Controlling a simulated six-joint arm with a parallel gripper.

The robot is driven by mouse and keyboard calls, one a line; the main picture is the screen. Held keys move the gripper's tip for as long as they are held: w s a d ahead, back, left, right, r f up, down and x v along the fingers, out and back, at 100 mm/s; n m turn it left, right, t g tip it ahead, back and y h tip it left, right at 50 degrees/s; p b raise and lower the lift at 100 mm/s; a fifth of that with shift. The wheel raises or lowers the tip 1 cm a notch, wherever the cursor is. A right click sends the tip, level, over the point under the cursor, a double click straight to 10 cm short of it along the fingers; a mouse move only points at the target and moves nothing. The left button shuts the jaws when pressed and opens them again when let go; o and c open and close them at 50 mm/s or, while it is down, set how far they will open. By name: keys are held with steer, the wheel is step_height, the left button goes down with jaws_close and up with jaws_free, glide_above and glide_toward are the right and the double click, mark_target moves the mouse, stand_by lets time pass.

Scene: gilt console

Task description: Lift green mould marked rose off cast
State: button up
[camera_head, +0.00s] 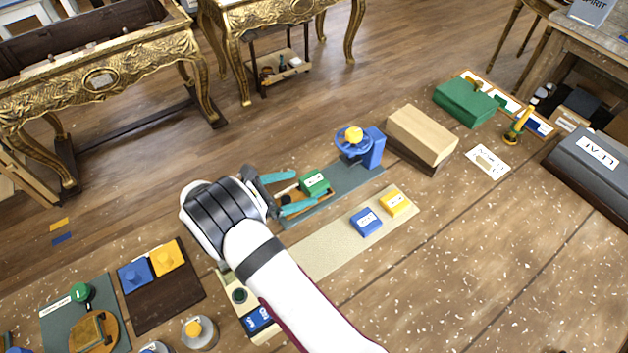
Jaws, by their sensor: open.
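A small green block with a white label (314,182), which looks like the mould, sits on the grey-green mat (345,192) near the middle of the view. The writing on its label is too small to read. My gripper (304,188) has its two teal fingers spread, one at the upper left of the block and one at its lower left. The fingertips are close to the block; I cannot tell whether they touch it. A brown wooden piece (289,196) shows between the fingers. Any cast under the block is hidden.
Labelled blue (366,222) and yellow (395,203) blocks lie on a beige strip (335,245) in front. A wooden block (422,134) is at the right.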

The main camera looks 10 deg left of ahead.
mark_target(315, 179)
steer(key=x, duration=0.5)
steer(key=shift+w+d+r, duration=0.1)
steer(key=shift+w+r, duration=0.2)
steer(key=shift+r, duration=0.05)
steer(key=c, duration=1.4)
steer(key=shift+r, duration=0.15)
